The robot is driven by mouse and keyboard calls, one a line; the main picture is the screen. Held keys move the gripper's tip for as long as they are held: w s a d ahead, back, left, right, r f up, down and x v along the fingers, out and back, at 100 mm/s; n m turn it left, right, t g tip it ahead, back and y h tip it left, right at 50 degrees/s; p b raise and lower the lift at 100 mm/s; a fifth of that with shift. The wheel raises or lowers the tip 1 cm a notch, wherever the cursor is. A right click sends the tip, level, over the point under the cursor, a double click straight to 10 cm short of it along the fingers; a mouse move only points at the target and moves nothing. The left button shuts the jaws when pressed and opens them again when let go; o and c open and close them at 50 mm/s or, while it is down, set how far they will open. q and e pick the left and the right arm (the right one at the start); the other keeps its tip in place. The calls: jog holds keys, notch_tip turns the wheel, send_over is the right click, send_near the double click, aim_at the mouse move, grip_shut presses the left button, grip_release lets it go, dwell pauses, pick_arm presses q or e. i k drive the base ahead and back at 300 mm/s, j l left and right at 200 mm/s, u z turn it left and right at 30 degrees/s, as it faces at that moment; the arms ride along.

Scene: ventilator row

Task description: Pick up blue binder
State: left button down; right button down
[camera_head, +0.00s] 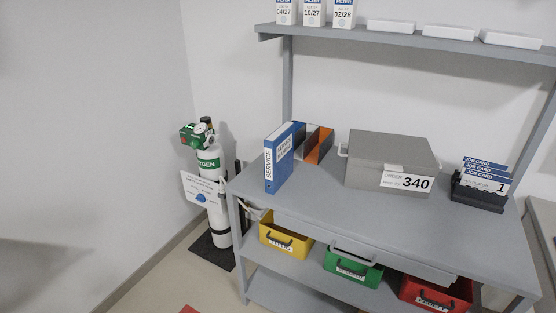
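The blue binder (278,158) stands upright on the left part of the grey workbench (390,226), near its left edge. Its spine faces the camera and reads "SERVICE", and a white label is on its side. Behind it and to its right stand a grey and an orange binder or divider (320,144); whether they touch the blue binder I cannot tell. Neither of my grippers is in view.
A grey box (392,157) labelled 340 sits mid-bench, with a job card holder (480,191) to its right. An overhead shelf (400,37) carries several boxes. Yellow (283,237), green (350,268) and red (435,293) bins sit below. An oxygen cylinder (213,195) stands left.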

aim_at(279, 146)
jog(key=z, duration=0.65)
jog(key=i+j+z, duration=0.2)
jog(key=j+z, duration=0.75)
jog(key=j, duration=0.2)
jog(key=j+z, duration=0.5)
jog(key=j, duration=0.15)
jog(key=i, duration=0.05)
